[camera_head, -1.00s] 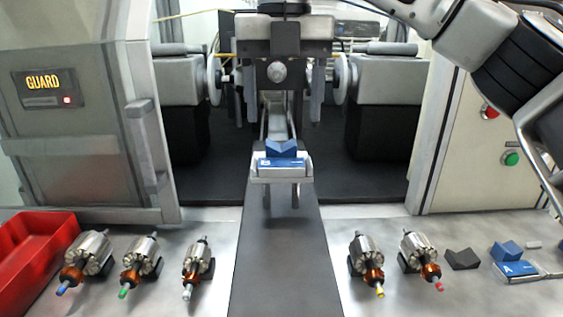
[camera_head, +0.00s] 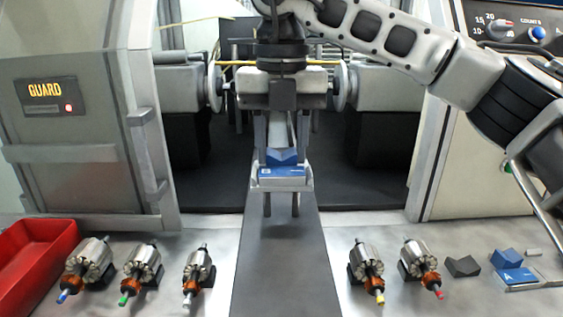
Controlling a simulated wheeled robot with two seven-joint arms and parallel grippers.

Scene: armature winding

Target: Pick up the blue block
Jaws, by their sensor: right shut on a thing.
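A blue V-notched block (camera_head: 282,157) sits in the grey holder (camera_head: 283,187) with a blue front marked B, at the middle of the view above the dark track. My right gripper (camera_head: 282,150) is above the holder, its fingers pointing down on both sides of this block and shut on it. The block looks still seated in the holder; I see no gap below it. A second blue block (camera_head: 505,258) sits at the far right behind a blue plate marked A. My left gripper is not in view.
Several armatures with coloured shaft tips stand on the bench, such as the green-tipped one (camera_head: 142,262) and the yellow-tipped one (camera_head: 366,264). A red bin (camera_head: 35,262) is at the left. A dark block (camera_head: 463,266) lies at the right. A guard panel (camera_head: 70,130) stands at the left.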

